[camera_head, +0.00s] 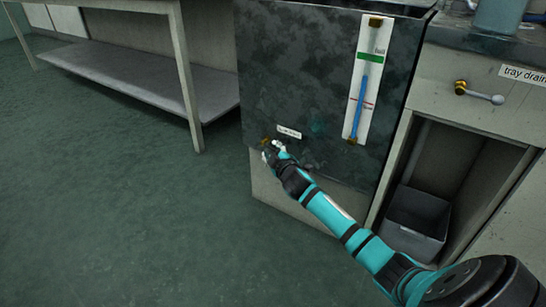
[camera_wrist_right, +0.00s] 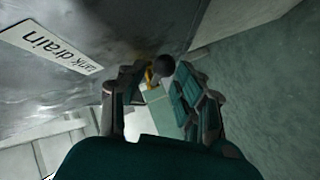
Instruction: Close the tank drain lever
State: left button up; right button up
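The tank drain lever is at the lower front of the dark tank (camera_head: 300,75), by a small label (camera_head: 289,131). Its brass fitting (camera_head: 266,141) shows in the head view beside my right gripper (camera_head: 272,153). In the right wrist view the "tank drain" label (camera_wrist_right: 50,46) is at the upper left. The lever's dark round knob (camera_wrist_right: 176,67) and brass part (camera_wrist_right: 151,76) lie at and just beyond the fingertips of my right gripper (camera_wrist_right: 158,85). Its fingers are apart. I cannot tell whether they touch the lever. The left gripper is out of view.
A level gauge (camera_head: 368,80) is on the tank front. A tray drain lever (camera_head: 480,93) is on the bench at right, above a grey bin (camera_head: 415,222). A table with a lower shelf (camera_head: 140,85) stands at left. The green floor (camera_head: 130,220) is clear.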

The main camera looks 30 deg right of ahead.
jog(key=shift+w+d, duration=0.15)
jog(key=shift+w, duration=0.2)
jog(key=shift+c, duration=0.4)
grip_shut()
